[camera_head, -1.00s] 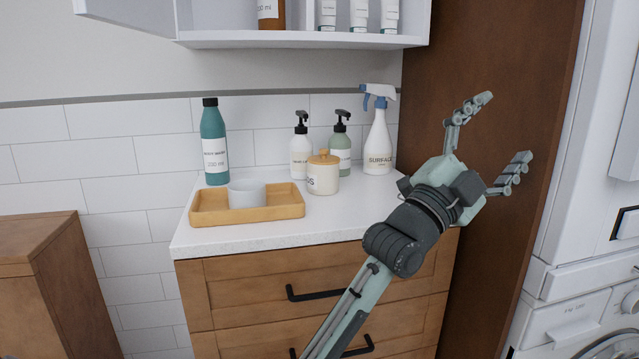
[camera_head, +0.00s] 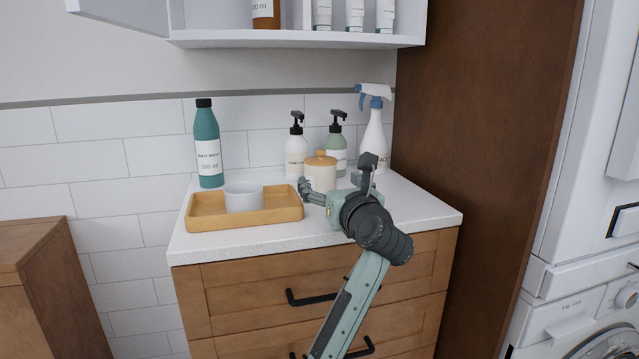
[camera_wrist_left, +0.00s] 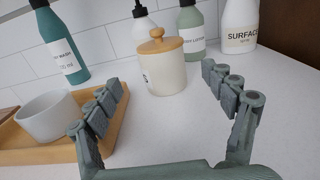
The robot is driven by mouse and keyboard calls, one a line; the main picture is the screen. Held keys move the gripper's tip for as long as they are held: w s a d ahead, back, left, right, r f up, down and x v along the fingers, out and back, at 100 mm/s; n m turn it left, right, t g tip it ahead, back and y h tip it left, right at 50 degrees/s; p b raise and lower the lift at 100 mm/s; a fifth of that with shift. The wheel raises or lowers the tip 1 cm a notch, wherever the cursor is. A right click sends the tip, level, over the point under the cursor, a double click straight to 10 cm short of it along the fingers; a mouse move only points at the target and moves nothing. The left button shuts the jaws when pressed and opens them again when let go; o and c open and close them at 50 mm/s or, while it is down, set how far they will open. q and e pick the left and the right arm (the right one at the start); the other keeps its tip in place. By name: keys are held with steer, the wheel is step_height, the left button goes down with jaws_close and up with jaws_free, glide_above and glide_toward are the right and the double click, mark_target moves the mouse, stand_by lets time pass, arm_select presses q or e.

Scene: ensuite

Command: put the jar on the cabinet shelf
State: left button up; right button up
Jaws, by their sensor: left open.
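The jar (camera_head: 320,172) is cream with a wooden lid and knob. It stands upright on the white counter, right of the tray, and also shows in the left wrist view (camera_wrist_left: 163,68). My left gripper (camera_head: 338,180) is open in front of the jar. In the left wrist view its fingers (camera_wrist_left: 165,95) are spread, with the jar ahead between them and nothing held. The gripper partly hides the jar's lower part in the head view. The white cabinet shelf (camera_head: 300,40) is above the counter, with its door open at left. My right gripper is not in view.
A wooden tray (camera_head: 275,213) holding a white cup (camera_head: 243,196) is left of the jar. A teal bottle (camera_head: 208,150), two pump bottles (camera_head: 297,150) (camera_head: 337,150) and a spray bottle (camera_head: 373,135) stand behind. Several containers (camera_head: 354,15) occupy the shelf. A tall brown panel (camera_head: 480,120) is at right.

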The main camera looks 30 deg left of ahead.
mark_target(324, 174)
arm_select(q)
steer(key=x, duration=0.3)
steer(key=shift+w+a, duration=0.1)
steer(key=shift+w, duration=0.05)
steer(key=shift+w+a, duration=0.15)
steer(key=shift+a, duration=0.05)
steer(key=p+x, duration=0.1)
steer(key=x, duration=0.4)
steer(key=shift+d, duration=0.1)
steer(key=c, duration=1.6)
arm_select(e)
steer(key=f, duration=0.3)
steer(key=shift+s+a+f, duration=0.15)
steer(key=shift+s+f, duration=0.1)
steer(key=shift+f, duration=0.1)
arm_select(q)
steer(key=shift+r, duration=0.1)
